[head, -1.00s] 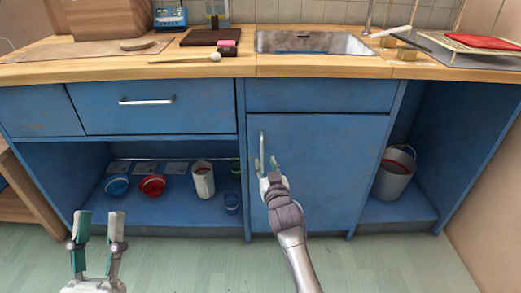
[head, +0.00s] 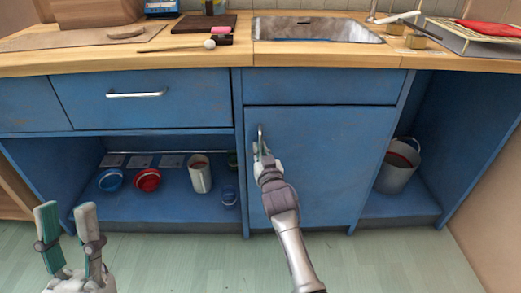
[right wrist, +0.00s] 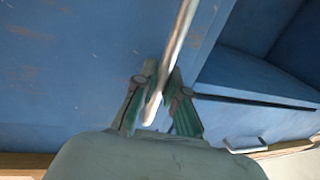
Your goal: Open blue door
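The blue door (head: 318,165) is the flat cabinet panel below the sink and looks closed, flush with its frame. Its metal bar handle (head: 261,138) stands upright near the left edge. My right gripper (head: 262,155) is at this handle. In the right wrist view the handle (right wrist: 178,40) runs between the two fingers (right wrist: 162,80), which lean in close around it and look shut on it. Part of the handle is hidden by the gripper in the head view. My left gripper (head: 67,228) is open and empty, low at the left, apart from the cabinet.
An open shelf left of the door holds a blue bowl (head: 111,180), a red bowl (head: 148,180) and a white container (head: 200,175). A bucket (head: 398,168) stands in the open bay at the right. The floor (head: 190,262) before the door is clear.

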